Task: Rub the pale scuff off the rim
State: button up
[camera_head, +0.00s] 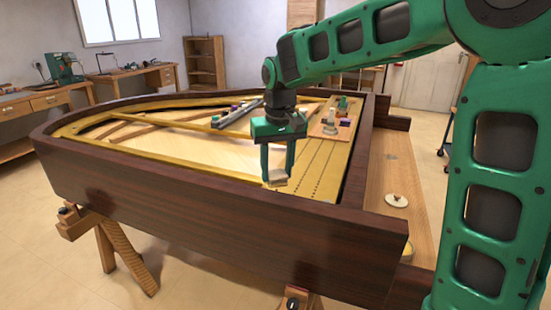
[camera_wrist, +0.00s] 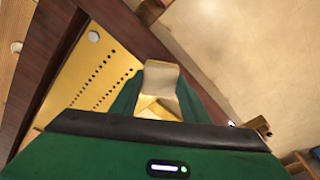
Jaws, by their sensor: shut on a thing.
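My gripper (camera_head: 277,172) points down over the near side of the piano and is shut on a small pale block or pad (camera_head: 276,181). In the wrist view the pad (camera_wrist: 161,75) shows a grey-beige face between the fingers, with a yellowish surface below it. The dark brown rim (camera_head: 200,180) runs along the near side, just in front of my gripper in the head view. I cannot tell whether the pad touches anything. I cannot make out the pale scuff for certain; my gripper may hide part of the rim.
The gold plate (camera_head: 318,165) with rows of holes lies inside the rim. A board with small items (camera_head: 335,125) and a long dark bar (camera_head: 238,112) lie farther back. A pale round disc (camera_head: 396,200) rests on the wooden ledge at right. Wooden trestles (camera_head: 120,245) stand below.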

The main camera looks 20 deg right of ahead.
jog(key=shift+r, duration=1.8)
